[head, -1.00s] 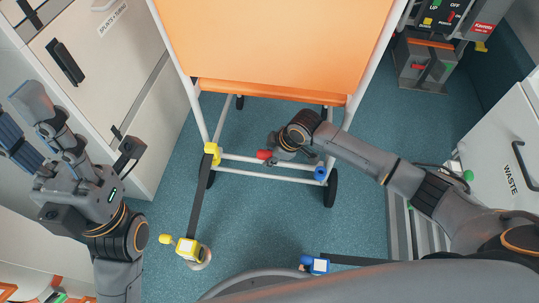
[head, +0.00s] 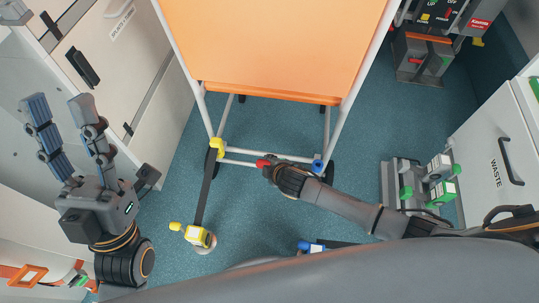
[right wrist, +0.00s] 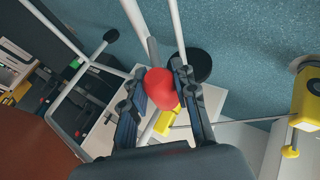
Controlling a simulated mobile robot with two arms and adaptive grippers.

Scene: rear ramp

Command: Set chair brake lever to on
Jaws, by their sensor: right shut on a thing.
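The orange chair (head: 270,50) has a white tube frame. Its brake lever has a red knob (head: 262,163) low at the frame's lower bar. In the right wrist view the red knob (right wrist: 160,84) sits between the two fingers of my right gripper (right wrist: 163,95), which is shut on it. In the head view my right gripper (head: 272,170) is at the knob, its fingers mostly hidden by the wrist. My left gripper (head: 62,125) is open and empty at the left, away from the chair. The lever's shaft is mostly hidden.
A yellow clip (head: 216,147) and a blue clip (head: 317,166) are on the chair frame. A dark strap runs from the yellow clip to a yellow buckle (head: 198,236) on the floor. A blue buckle (head: 312,247) lies at the front. A waste cabinet (head: 500,150) stands right.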

